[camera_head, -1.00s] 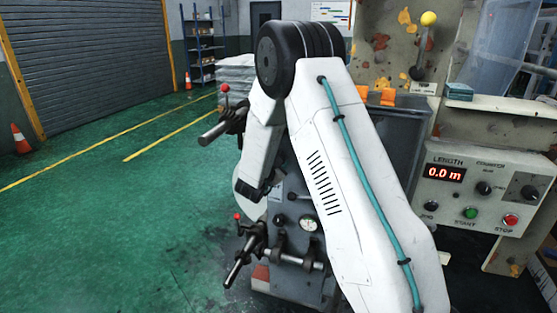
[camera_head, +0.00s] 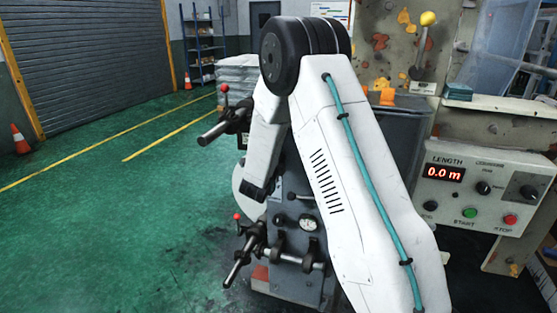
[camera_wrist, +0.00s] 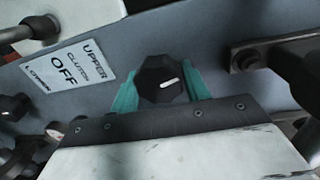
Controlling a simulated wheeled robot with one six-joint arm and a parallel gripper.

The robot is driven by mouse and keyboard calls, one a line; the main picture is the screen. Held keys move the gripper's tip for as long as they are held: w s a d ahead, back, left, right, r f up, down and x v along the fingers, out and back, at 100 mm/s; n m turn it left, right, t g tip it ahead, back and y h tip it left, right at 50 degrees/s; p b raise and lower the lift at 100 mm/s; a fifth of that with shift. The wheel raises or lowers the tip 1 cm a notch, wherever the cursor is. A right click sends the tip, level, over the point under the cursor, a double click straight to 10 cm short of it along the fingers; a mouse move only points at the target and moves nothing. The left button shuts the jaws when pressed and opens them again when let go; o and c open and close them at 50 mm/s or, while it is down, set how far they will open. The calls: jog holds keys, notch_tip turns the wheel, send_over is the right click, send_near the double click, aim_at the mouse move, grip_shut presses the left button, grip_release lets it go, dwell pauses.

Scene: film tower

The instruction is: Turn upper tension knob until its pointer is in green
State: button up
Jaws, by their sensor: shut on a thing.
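The black knob (camera_wrist: 162,80) sits on the grey machine panel in the wrist view. A short white pointer mark on its face points right and slightly up. My gripper (camera_wrist: 158,88) has its two teal fingers on either side of the knob and is shut on it. No green zone around the knob can be made out; the fingers and gripper body cover part of its surround. In the head view my arm hides my gripper and the gripped knob.
A clutch label plate (camera_wrist: 68,72) reading UPPER, OFF, LOWER is left of the knob. A dark bracket (camera_wrist: 250,58) juts out at right. In the head view, a round gauge (camera_head: 308,224) and red-tipped lever rollers (camera_head: 245,250) are low on the machine. Green floor at left is open.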

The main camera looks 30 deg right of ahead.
jog(key=shift+f+m, duration=0.1)
jog(key=shift+m, duration=0.4)
dwell(0.3)
jog(key=o, duration=1)
jog(key=shift+c, duration=0.2)
jog(key=v, duration=0.7)
jog(key=shift+s+a, duration=0.25)
jog(key=shift+a, duration=0.1)
